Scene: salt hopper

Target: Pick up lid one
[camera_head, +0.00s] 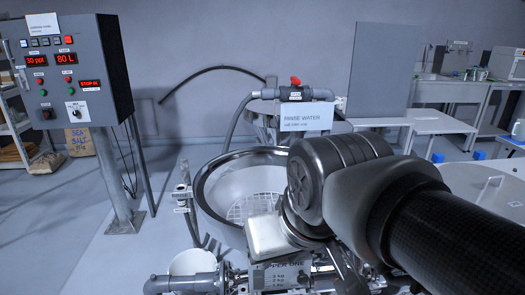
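My arm reaches in from the right, and its wrist covers the middle of the view. My gripper is hidden behind or below the wrist, so its fingers do not show. A pale, square-edged block (265,236) shows just left of the wrist, above a plate (284,276) whose partly covered label seems to read "HOPPER ONE". I cannot tell whether this block is lid one, part of the hopper or part of my gripper. No other piece is clearly lid one.
A large round steel basin (213,190) with a grid inside stands behind the hopper. A "RINSE WATER" sign (306,117) and pipe with a red valve are beyond it. A control box (70,70) stands on a post at left. A white bucket (192,263) and pipes crowd the front.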

